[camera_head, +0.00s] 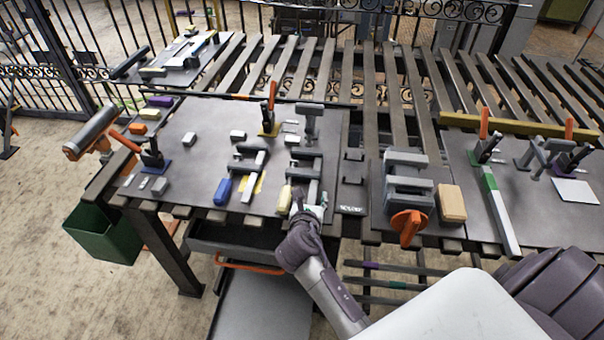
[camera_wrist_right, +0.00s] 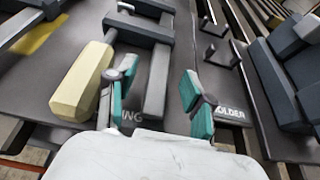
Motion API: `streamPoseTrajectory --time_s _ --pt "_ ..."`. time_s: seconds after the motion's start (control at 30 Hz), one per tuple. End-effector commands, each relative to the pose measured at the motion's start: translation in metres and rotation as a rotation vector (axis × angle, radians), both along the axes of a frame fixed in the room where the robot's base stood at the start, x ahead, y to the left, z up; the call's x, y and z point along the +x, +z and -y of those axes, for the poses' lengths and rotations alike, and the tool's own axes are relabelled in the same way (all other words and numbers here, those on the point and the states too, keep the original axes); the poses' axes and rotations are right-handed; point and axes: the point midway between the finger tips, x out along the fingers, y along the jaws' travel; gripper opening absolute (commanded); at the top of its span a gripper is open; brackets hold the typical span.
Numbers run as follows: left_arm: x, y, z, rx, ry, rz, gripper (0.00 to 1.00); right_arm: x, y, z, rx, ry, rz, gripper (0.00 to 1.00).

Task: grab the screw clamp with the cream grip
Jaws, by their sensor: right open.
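The screw clamp with the cream grip (camera_head: 284,198) lies on the dark board near the table's front edge, its dark grey frame reaching away from me. In the right wrist view its cream grip (camera_wrist_right: 82,82) is left of my fingers, and its grey bar (camera_wrist_right: 157,82) shows between them. My right gripper (camera_head: 311,207) is open, with teal fingers at the near end of the clamp. In the wrist view, the gripper (camera_wrist_right: 160,92) has its left finger between grip and bar and its right finger right of the bar. I cannot tell whether they touch it. My left gripper is not in view.
A similar clamp with a blue grip (camera_head: 222,191) lies to the left. A grey vise with an orange knob (camera_head: 408,224) and a wooden block (camera_head: 452,203) stand to the right. A black holder (camera_head: 352,167) is just right of the clamp.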

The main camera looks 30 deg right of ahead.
Motion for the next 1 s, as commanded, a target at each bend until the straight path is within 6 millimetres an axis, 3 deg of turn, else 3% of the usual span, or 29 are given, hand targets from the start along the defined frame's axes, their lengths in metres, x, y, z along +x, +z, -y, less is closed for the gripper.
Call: streamPoseTrajectory --time_s 0.13,0.4,0.7,1.0 --pt "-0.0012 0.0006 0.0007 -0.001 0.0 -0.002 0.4 0.011 -0.0064 0.0085 0.0 0.0 -0.001 0.52" --pt "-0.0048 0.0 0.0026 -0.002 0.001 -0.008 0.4 0.0125 -0.0074 0.0094 0.001 0.001 -0.001 0.5" --pt "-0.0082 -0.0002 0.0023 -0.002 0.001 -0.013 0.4 0.0124 -0.0074 0.0091 0.001 0.001 -0.001 0.0" --pt "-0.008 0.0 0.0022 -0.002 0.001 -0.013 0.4 0.0137 -0.0042 0.0091 -0.001 0.002 0.007 0.0"
